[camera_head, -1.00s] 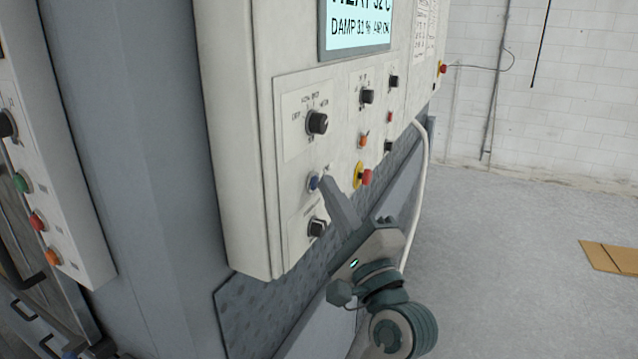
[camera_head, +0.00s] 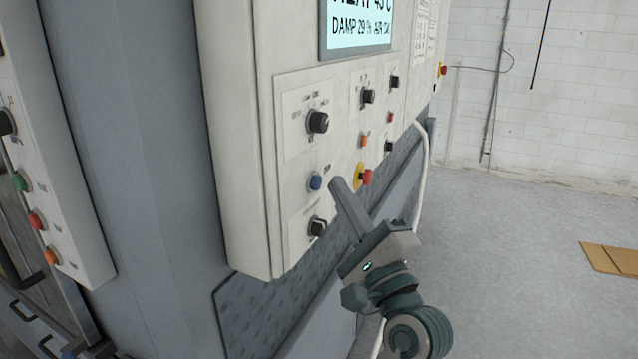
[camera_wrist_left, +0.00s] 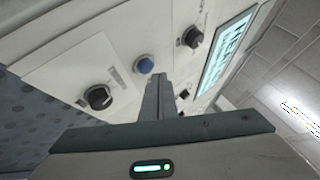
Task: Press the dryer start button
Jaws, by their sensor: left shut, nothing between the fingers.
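The dryer's white control panel (camera_head: 240,150) fills the middle of the head view. A blue round button (camera_head: 315,182) sits on it between two black knobs; it also shows in the left wrist view (camera_wrist_left: 144,66). I cannot read its label. My left gripper (camera_head: 335,183) is shut and empty. Its fingertips are just right of the blue button in the head view, with a visible gap. In the left wrist view the closed fingers (camera_wrist_left: 158,78) point toward the panel beside the button. My right gripper is in neither current view.
Black knobs (camera_head: 317,122) and (camera_head: 316,228) flank the blue button above and below. A red emergency button on a yellow base (camera_head: 364,176) is close to the right. The display screen (camera_head: 358,25) is above. Another panel (camera_head: 45,190) stands at left. Floor at right is open, with cardboard (camera_head: 612,257).

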